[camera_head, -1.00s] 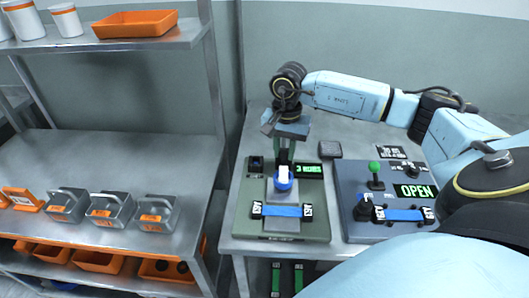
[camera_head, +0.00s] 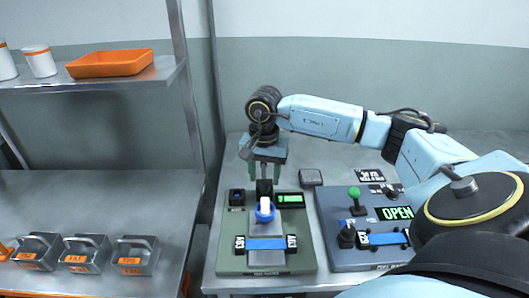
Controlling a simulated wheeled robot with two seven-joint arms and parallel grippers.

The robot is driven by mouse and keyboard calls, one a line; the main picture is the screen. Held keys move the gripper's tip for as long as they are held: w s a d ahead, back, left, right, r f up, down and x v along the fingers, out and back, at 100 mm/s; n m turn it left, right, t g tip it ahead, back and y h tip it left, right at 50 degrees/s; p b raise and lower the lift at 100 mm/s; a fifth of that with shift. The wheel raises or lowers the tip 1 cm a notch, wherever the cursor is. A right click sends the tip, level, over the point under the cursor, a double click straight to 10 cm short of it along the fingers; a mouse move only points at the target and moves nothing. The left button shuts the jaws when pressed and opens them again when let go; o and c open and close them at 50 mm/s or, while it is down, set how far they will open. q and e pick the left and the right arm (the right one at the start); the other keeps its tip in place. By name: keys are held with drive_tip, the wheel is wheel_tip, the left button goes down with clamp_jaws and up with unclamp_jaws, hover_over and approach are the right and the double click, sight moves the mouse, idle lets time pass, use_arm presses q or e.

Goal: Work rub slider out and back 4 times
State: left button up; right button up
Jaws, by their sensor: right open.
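The rub slider, with a white and blue knob (camera_head: 265,211), stands on the green rub unit (camera_head: 232,259), just behind a blue webbing strip (camera_head: 265,243) that lies between two black-and-white labelled clamps. My right gripper (camera_head: 264,190) comes down from above and behind the knob. It is open, and its fingers are at or just behind the knob. I cannot tell whether they touch it, because the gripper and knob overlap. A green display (camera_head: 290,198) on the unit is too small to read now. My left gripper is out of view.
Right of it is a blue-grey unit (camera_head: 334,218) with a green-topped lever (camera_head: 355,194), a display reading OPEN (camera_head: 397,213) and another blue strip (camera_head: 385,238). A small dark pad (camera_head: 311,177) lies behind. The left shelf holds grey weights (camera_head: 88,253) and an orange tray (camera_head: 111,63).

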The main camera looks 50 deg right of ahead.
wheel_tip(320, 180, up, 11)
drive_tip(key=shift+r, duration=0.2)
